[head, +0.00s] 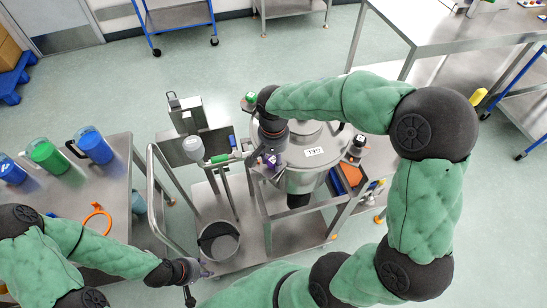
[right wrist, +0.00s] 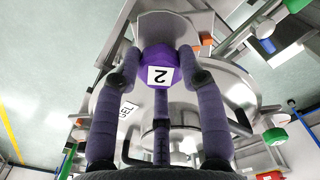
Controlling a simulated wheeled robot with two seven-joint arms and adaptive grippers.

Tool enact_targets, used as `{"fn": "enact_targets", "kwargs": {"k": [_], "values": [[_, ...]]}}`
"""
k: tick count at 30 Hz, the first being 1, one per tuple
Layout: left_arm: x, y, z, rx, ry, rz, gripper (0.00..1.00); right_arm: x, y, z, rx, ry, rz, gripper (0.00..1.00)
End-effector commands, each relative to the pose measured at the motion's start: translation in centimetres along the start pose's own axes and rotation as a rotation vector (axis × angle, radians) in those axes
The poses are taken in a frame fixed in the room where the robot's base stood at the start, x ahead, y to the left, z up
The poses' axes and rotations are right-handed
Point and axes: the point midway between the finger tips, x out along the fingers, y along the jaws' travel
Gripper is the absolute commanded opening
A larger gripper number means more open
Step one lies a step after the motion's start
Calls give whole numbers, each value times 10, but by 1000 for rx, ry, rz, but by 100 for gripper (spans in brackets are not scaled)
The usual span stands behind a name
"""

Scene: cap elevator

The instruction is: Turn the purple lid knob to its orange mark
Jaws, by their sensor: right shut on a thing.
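The purple lid knob (right wrist: 158,68) carries a white label with a 2 and sits at the rim of a steel vessel's lid. It also shows in the head view (head: 271,160), partly covered by my arm. My right gripper (right wrist: 159,66) is shut on the knob, one finger on each side. An orange patch (right wrist: 207,40) lies just right of the knob in the right wrist view; I cannot tell whether it is the knob's mark. My left gripper (head: 205,270) hangs empty at the lower left of the cart, its opening too small to tell.
The steel vessel (head: 305,182) stands on a cart with a labelled lid. A scale-like steel stand (head: 187,115) is to the left.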

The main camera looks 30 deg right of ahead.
Motion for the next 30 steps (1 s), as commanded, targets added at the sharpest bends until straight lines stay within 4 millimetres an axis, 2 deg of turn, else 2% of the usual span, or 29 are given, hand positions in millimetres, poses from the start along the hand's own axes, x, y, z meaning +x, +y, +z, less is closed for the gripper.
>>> {"fn": "enact_targets", "kwargs": {"k": [7,8,9,10,22,26,30], "values": [[0,0,0,0,0,0,40,1,0,1,-2,-3,1,7],[0,0,0,0,0,0,40,1,0,1,-2,-3,1,46],[0,0,0,0,0,0,40,1,0,1,-2,-3,1,57],[0,0,0,0,0,0,40,1,0,1,-2,-3,1,64],[0,0,0,0,0,0,40,-3,0,0,-2,1,-1,64],[0,0,0,0,0,0,40,-18,-1,-1,-2,3,-2,64],[0,0,0,0,0,0,40,-44,-1,-1,-3,4,-3,64]]}}
